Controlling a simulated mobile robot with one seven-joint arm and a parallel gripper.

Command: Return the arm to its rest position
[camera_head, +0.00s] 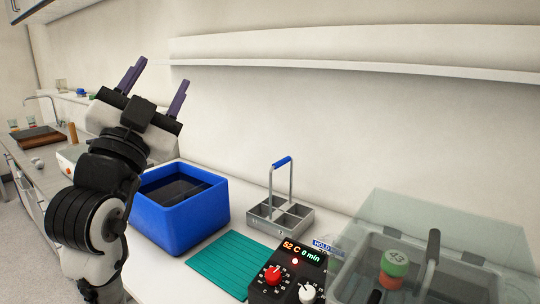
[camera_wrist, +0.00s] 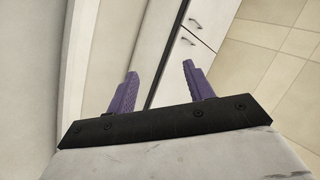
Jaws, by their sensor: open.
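My gripper (camera_head: 157,82) is raised in the left part of the head view, with its two purple fingers pointing up. The fingers are apart and nothing is between them. The wrist view also shows my gripper (camera_wrist: 160,82) open and empty, with a wall and white cupboard doors (camera_wrist: 200,30) beyond it. My arm is folded upright at the left of the head view, in front of the counter. It covers part of the counter behind it.
A blue bin (camera_head: 178,228), a grey divided carrier (camera_head: 280,222) with a blue-topped handle, a green mat (camera_head: 232,264) and a heater (camera_head: 286,275) reading 52 C stand on the counter. A clear-lidded bath (camera_head: 440,255) holds a green-capped container (camera_head: 394,264). An empty wall shelf (camera_head: 350,55) runs above.

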